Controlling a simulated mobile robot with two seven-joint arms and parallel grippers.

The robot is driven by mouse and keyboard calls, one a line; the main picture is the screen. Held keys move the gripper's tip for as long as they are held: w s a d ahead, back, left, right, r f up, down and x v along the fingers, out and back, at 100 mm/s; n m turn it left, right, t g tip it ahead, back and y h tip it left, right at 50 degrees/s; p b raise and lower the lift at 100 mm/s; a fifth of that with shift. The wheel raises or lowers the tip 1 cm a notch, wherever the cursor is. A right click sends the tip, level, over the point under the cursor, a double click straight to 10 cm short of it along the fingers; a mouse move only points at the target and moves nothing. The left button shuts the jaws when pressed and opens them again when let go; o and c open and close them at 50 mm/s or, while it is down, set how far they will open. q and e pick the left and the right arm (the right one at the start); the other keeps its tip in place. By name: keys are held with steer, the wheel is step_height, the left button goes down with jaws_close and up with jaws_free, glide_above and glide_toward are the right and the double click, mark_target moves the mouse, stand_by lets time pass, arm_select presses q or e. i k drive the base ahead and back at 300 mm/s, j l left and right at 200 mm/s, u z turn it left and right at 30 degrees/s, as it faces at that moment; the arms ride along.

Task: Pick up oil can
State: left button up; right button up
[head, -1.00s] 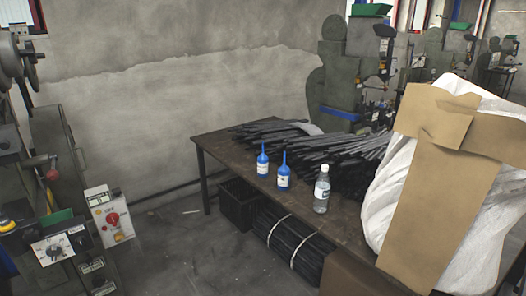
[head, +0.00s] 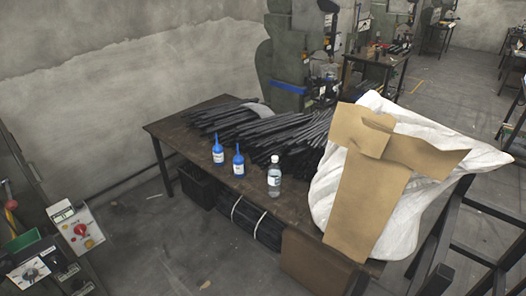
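Two small blue bottles with pointed spouts and pale labels, which look like the oil cans, stand upright near the front edge of the brown table (head: 165,129). One is the left blue oil can (head: 218,152). The other is the right blue oil can (head: 238,163), a little nearer to me. I cannot tell which one the task means. Neither of my grippers shows in the head view, and nothing is touching the cans.
A clear bottle (head: 274,178) stands right of the cans. Dark strips (head: 270,135) lie behind them. A white sack (head: 405,190) with brown cardboard (head: 365,200) fills the table's right end. A control box (head: 80,229) stands at left. A black crate (head: 197,186) sits below.

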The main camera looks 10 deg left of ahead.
mark_target(218, 153)
steer(key=i+j+z, duration=0.35)
steer(key=j+z, duration=0.15)
steer(key=i+j+z, duration=0.25)
steer(key=j, duration=0.15)
steer(key=i+j, duration=0.15)
steer(key=j, duration=0.2)
steer(key=i+j, duration=0.15)
steer(key=j, duration=0.25)
steer(key=i+j+z, duration=0.1)
steer(key=j, duration=0.25)
steer(key=i+j, duration=0.2)
steer(key=j, duration=0.2)
steer(key=i+j+z, duration=0.1)
steer(key=j, duration=0.3)
